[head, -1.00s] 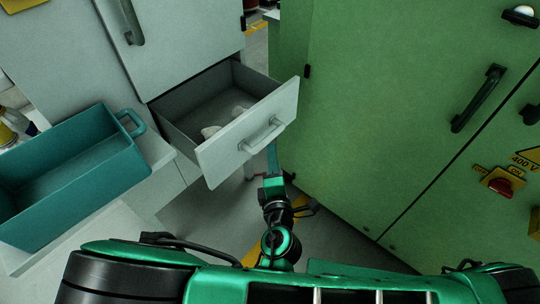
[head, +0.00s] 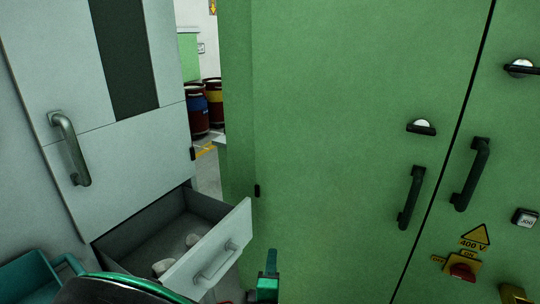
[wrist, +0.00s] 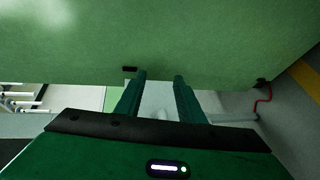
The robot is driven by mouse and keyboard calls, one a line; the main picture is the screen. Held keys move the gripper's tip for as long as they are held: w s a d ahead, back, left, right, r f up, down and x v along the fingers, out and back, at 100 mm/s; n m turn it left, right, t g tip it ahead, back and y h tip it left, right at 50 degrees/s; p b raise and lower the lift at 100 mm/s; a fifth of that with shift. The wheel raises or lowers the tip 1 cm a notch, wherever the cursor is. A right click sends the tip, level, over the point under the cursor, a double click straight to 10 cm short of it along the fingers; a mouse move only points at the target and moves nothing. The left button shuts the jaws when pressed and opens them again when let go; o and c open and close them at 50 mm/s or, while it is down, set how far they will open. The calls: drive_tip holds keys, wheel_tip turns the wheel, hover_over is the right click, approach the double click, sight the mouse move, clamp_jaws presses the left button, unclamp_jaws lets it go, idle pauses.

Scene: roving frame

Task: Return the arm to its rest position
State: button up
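My gripper (wrist: 160,77) shows in the wrist view with its two green fingers apart and nothing between them. It faces the green cabinet (wrist: 215,45). In the head view, a small green part of my arm (head: 267,287) shows at the bottom, just right of the open drawer (head: 222,247). Most of the arm is below that picture, so its full pose is hidden.
The grey drawer stands pulled out, with several pale lumps (head: 165,266) inside. The green cabinet (head: 330,150) fills the right, with handles and a red switch (head: 462,271). A teal bin (head: 30,280) is at lower left. Barrels (head: 198,112) stand far behind.

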drive_tip(key=w+d+r+m+g+h, duration=0.1)
drive_tip(key=w+d+m+g+h, duration=0.2)
drive_tip(key=d, duration=0.5)
drive_tip(key=w+d+r+m+g+h, duration=0.15)
drive_tip(key=d+m+h, duration=0.3)
drive_tip(key=d, duration=0.45)
drive_tip(key=s+d+r+m+g, duration=0.1)
drive_tip(key=s+d+m+g, duration=0.25)
drive_tip(key=d, duration=0.35)
drive_tip(key=s+d+m+g, duration=0.2)
drive_tip(key=d+m+g, duration=0.2)
drive_tip(key=d, duration=0.3)
drive_tip(key=s+d+r+m+g+y, duration=0.4)
drive_tip(key=s+d+m, duration=0.1)
drive_tip(key=s+d, duration=0.45)
drive_tip(key=s+r+m+y, duration=0.3)
drive_tip(key=s+r, duration=0.5)
drive_tip(key=s, duration=0.4)
drive_tip(key=shift+s+m+y, duration=0.25)
drive_tip(key=shift+m+y, duration=0.05)
drive_tip(key=shift+y, duration=0.55)
drive_tip(key=shift+d, duration=0.1)
drive_tip(key=shift+w+f, duration=0.3)
drive_tip(key=shift+w, duration=0.3)
